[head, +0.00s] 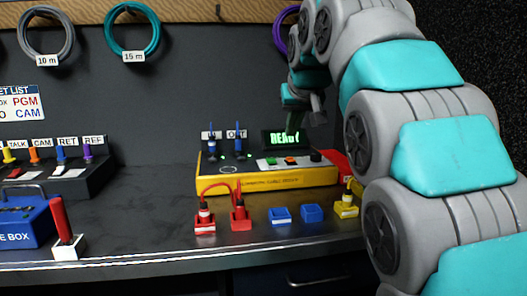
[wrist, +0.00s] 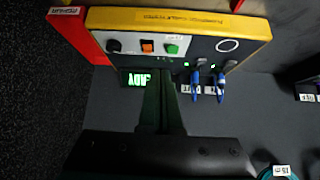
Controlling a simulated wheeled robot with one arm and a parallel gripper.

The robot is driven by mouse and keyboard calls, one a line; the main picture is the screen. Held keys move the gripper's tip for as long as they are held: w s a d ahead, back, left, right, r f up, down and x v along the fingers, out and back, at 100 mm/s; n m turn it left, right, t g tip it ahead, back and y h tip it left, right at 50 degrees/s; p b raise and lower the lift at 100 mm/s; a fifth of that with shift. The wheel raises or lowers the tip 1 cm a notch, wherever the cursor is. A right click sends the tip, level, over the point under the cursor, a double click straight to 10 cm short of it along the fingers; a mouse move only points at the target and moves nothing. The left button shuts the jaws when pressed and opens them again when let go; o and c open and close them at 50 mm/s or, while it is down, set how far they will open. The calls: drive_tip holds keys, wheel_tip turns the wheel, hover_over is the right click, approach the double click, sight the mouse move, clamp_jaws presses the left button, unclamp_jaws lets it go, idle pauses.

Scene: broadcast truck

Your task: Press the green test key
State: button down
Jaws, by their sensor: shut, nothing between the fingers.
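The yellow cable tester (head: 270,182) stands on the worktop, and its panel also shows in the wrist view (wrist: 180,22). The green test key (wrist: 172,49) is on the panel beside an orange key (wrist: 147,47); in the head view the green key (head: 270,161) is left of the orange one (head: 290,160). The tester's display (head: 286,138) reads READY in green. My gripper (head: 318,118) is shut and empty, above the right rear of the tester and apart from the key. In the wrist view its fingers (wrist: 159,86) cover part of the display.
Blue plugs (head: 237,142) stand upright in the tester left of the display. A black knob (head: 316,156) is right of the keys. Red sockets (head: 239,222), blue blocks (head: 312,212) and a yellow socket (head: 346,209) sit in front. A patch panel (head: 60,182) is at left.

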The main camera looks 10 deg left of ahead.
drive_tip(key=shift+n+t+y, duration=0.3)
drive_tip(key=a+r, duration=0.1)
drive_tip(key=w+a+r, duration=0.1)
drive_tip(key=a, duration=0.1)
drive_tip(key=shift+w+r, duration=0.2)
hover_over(271, 161)
drive_tip(key=f, duration=0.7)
drive_tip(key=shift+s+d+f+p, duration=0.25)
drive_tip(key=shift+s+f+p, duration=0.1)
drive_tip(key=shift+f+p, duration=0.05)
drive_tip(key=shift+s+f, duration=0.1)
drive_tip(key=shift+f, duration=1.55)
